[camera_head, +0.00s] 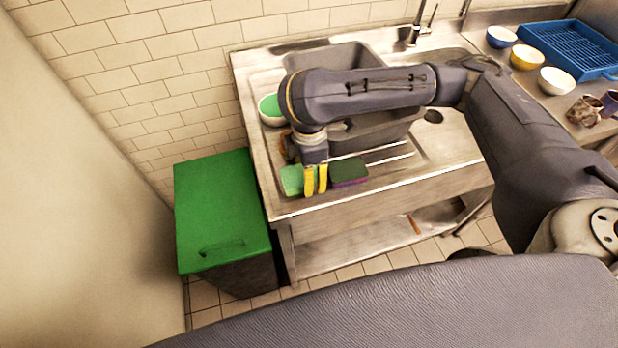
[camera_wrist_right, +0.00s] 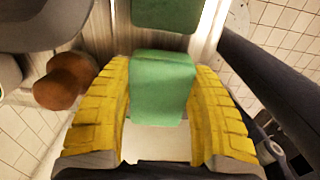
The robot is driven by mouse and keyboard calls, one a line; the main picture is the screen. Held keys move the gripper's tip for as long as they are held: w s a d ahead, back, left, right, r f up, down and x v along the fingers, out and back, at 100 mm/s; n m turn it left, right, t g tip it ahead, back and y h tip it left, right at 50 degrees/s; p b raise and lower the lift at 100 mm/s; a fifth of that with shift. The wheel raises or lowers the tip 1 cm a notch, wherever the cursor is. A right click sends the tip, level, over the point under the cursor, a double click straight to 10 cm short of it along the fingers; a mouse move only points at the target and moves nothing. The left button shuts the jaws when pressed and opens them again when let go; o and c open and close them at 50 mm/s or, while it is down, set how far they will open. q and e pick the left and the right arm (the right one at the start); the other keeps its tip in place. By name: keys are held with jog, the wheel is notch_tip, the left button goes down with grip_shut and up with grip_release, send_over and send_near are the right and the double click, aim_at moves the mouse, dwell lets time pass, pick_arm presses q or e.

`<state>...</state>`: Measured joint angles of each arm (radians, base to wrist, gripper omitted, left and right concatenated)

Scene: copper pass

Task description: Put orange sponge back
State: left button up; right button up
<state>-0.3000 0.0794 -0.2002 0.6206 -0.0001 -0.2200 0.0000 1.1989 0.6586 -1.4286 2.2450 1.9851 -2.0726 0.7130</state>
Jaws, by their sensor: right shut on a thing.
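My right gripper (camera_head: 315,180) has yellow ridged fingers and is low over the front left of the sink's drainboard. In the right wrist view its fingers (camera_wrist_right: 160,120) are shut on a light green sponge (camera_wrist_right: 160,85). The same sponge (camera_head: 292,180) shows left of the fingers in the head view. No orange face of it is visible. A second sponge (camera_head: 348,172), dark green on top with a purple side, lies just right of the fingers. A darker green pad (camera_wrist_right: 165,12) is at the top of the wrist view. My left gripper is not in view.
A green-lidded bin (camera_head: 222,205) stands left of the sink unit (camera_head: 290,207). A green bowl (camera_head: 268,107) sits behind my wrist. A brown rounded thing (camera_wrist_right: 66,80) is beside the gripper. Bowls (camera_head: 527,56) and a blue rack (camera_head: 567,47) stand at the far right.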

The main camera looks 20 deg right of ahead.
jog(key=shift+f, duration=1.2)
jog(key=shift+f, duration=0.1)
jog(key=o, duration=1.1)
jog(key=shift+r, duration=6.1)
